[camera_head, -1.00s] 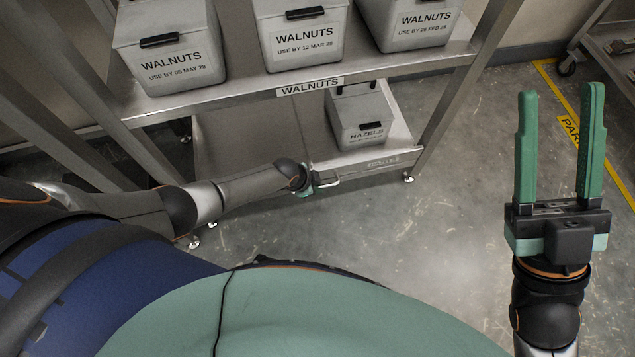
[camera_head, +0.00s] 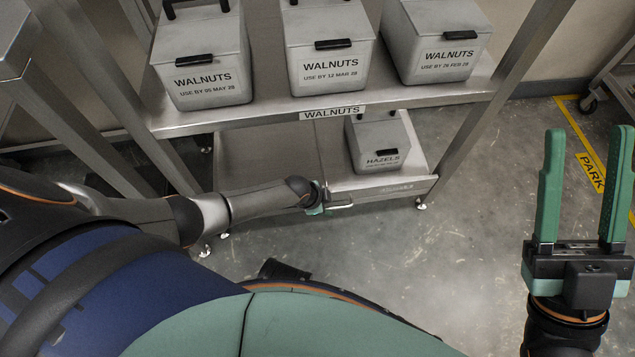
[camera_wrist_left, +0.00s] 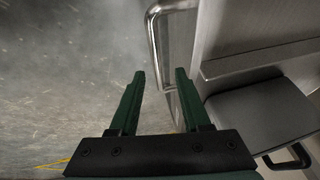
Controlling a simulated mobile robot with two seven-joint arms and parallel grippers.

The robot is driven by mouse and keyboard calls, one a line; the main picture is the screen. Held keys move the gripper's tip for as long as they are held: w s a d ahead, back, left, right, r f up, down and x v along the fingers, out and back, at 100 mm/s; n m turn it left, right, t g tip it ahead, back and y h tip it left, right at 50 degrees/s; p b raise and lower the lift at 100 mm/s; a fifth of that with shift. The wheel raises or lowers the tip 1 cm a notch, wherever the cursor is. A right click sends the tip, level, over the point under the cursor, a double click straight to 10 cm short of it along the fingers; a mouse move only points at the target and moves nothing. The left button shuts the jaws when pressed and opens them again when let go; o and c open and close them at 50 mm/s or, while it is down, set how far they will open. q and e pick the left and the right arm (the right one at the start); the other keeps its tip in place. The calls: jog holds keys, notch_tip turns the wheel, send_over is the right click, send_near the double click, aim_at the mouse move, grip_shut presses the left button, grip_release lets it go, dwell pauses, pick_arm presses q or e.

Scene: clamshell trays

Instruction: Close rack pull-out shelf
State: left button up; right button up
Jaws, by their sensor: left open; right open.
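The pull-out shelf (camera_head: 408,188) is the low steel tray of the rack, with a front panel and a bar handle (camera_head: 341,206). How far it stands out is hard to tell. A grey HAZELS bin (camera_head: 378,145) sits on it. My left gripper (camera_head: 319,200) is at the handle's left end, its fingers mostly hidden in the head view. In the left wrist view its open fingers (camera_wrist_left: 161,73) point at the handle (camera_wrist_left: 153,40); the bar overlaps the gap near the tips, and contact cannot be told. My right gripper (camera_head: 583,145) is open and empty, above the floor at right.
Several WALNUTS bins, one of them in the middle (camera_head: 330,67), stand on the upper shelf (camera_head: 270,114). Rack legs (camera_head: 468,125) flank the shelf. Open floor (camera_head: 480,260) lies in front and to the right. Another rack (camera_head: 610,70) stands at the far right.

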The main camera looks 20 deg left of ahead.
pick_arm(q)
jog(key=p+v, duration=0.6)
jog(key=v, duration=0.4)
jog(key=shift+r, duration=0.15)
pick_arm(e)
jog(key=shift+w+d+r+m+t+h, duration=0.1)
jog(key=shift+w+d+r+m+h, duration=0.15)
jog(key=shift+w+r+h, duration=0.25)
jog(key=shift+w+d+r+m+t+h, duration=0.1)
jog(key=shift+w+r+m+h, duration=0.15)
jog(key=shift+r+h, duration=0.45)
jog(key=shift+w+d+r+m+t+h, duration=0.15)
jog(key=shift+w+r+h, duration=0.25)
jog(key=shift+r, duration=0.4)
